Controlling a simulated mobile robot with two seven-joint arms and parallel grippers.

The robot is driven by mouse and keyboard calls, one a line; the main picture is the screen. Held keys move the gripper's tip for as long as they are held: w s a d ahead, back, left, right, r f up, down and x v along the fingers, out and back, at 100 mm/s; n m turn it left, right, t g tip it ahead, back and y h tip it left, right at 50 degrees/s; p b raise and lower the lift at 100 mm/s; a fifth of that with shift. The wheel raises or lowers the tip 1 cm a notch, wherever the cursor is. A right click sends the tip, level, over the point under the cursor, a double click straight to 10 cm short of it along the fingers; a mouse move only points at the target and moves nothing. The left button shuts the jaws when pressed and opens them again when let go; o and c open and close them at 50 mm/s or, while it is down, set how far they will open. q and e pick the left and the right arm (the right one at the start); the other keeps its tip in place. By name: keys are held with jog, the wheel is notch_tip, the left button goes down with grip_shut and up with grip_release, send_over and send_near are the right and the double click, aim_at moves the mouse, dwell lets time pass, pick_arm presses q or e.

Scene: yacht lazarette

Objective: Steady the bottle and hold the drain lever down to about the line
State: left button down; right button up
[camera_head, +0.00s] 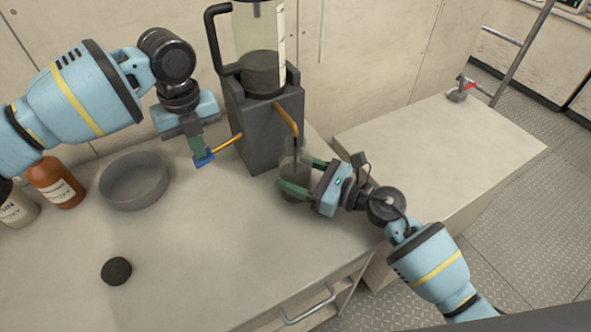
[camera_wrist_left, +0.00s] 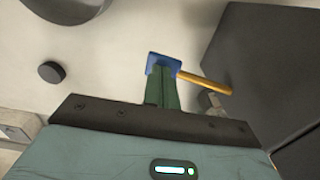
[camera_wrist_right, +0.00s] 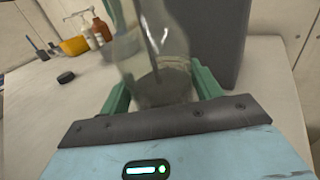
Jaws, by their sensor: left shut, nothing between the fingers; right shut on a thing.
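A grey dispenser block (camera_head: 268,135) carries a clear cylinder (camera_head: 256,28) with dark liquid low in it. The drain lever (camera_head: 226,144), an orange rod with a blue paddle (camera_head: 203,159), sticks out of its left side. My left gripper (camera_head: 200,152) is shut and empty, its tips at the paddle; whether they press it is unclear. The left wrist view shows the paddle (camera_wrist_left: 163,62) at the green fingertips. My right gripper (camera_head: 293,178) is shut on the clear bottle (camera_wrist_right: 150,45), upright under the orange spout (camera_head: 287,118). A dark streak runs down into dark liquid in the bottle. I cannot make out a line.
A grey round bowl (camera_head: 134,182), an orange-brown bottle (camera_head: 55,183) and a pale bottle (camera_head: 17,208) stand at the left. A dark round cap (camera_head: 116,271) lies on the front counter. A lower bench (camera_head: 440,150) at the right is mostly clear.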

pick_arm(q)
notch_tip(320, 180, up, 7)
dwell(0.7)
dwell(0.6)
pick_arm(e)
jog(key=o, duration=1.3)
jog(key=shift+c, duration=0.2)
jog(key=shift+d, duration=0.1)
jog(key=v, duration=1.2)
pick_arm(q)
jog(key=shift+d, duration=0.1)
pick_arm(e)
jog(key=shift+f, duration=0.1)
